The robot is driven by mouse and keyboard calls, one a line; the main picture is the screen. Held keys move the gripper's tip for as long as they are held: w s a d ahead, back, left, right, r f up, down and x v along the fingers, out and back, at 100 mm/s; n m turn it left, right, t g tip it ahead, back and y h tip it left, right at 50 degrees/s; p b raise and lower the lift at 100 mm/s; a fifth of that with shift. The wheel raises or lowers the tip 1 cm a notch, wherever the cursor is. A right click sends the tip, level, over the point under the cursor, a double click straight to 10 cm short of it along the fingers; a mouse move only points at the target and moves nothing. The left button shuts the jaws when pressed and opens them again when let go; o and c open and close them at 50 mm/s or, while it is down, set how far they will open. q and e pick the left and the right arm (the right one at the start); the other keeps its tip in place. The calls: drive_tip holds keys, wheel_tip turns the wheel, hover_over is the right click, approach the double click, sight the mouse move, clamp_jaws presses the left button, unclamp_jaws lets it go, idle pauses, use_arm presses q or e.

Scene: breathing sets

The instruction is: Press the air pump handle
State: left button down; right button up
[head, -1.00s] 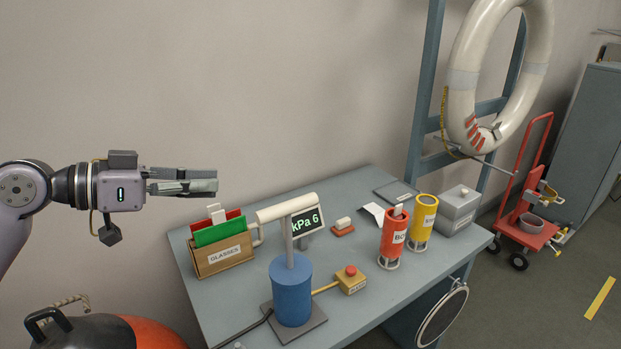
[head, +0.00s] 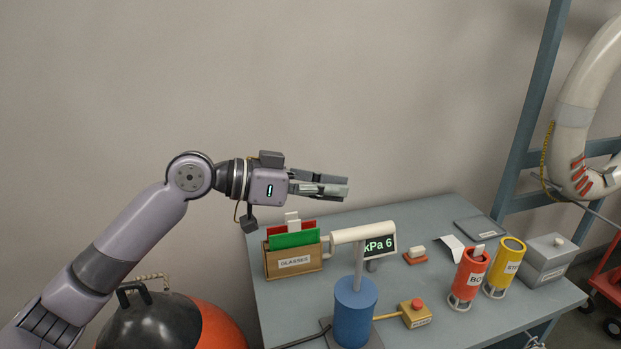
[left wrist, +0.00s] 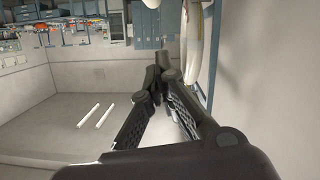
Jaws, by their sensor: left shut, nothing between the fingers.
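The air pump is a blue cylinder (head: 354,310) with a thin upright rod and a cream T-shaped handle (head: 350,235) on top, standing on the table. A small display (head: 379,246) behind the handle reads "kPa 6". My left gripper (head: 346,188) is shut and empty. It shows above the table, higher in the picture than the pump handle and apart from it. In the left wrist view its fingers (left wrist: 164,72) meet at the tips with nothing between them. The pump is not seen in the left wrist view. My right gripper is not in view.
On the table (head: 470,325) stand a GLASSES box (head: 293,262) with folders, a yellow box with a red button (head: 415,315), a red canister (head: 470,275), a yellow canister (head: 506,268) and a grey box (head: 548,262). A black-and-orange round object (head: 160,325) is at the lower left.

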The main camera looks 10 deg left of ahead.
sight(351, 229)
use_arm(q)
drive_tip(key=x, duration=0.2)
drive_tip(key=p+x, duration=0.1)
drive_tip(key=x, duration=0.1)
drive_tip(key=shift+r, duration=0.25)
drive_tip(key=f, duration=0.3)
drive_tip(key=shift+s+d+p, duration=0.15)
drive_tip(key=shift+s+p, duration=0.1)
drive_tip(key=shift+p, duration=0.15)
drive_tip(key=shift+s+f, duration=0.25)
drive_tip(key=shift+f, duration=0.4)
drive_tip(key=shift+w, duration=0.1)
drive_tip(key=shift+f, duration=0.1)
wheel_tip(351, 229, down, 10)
drive_tip(key=b, duration=0.7)
drive_tip(key=shift+r, duration=0.2)
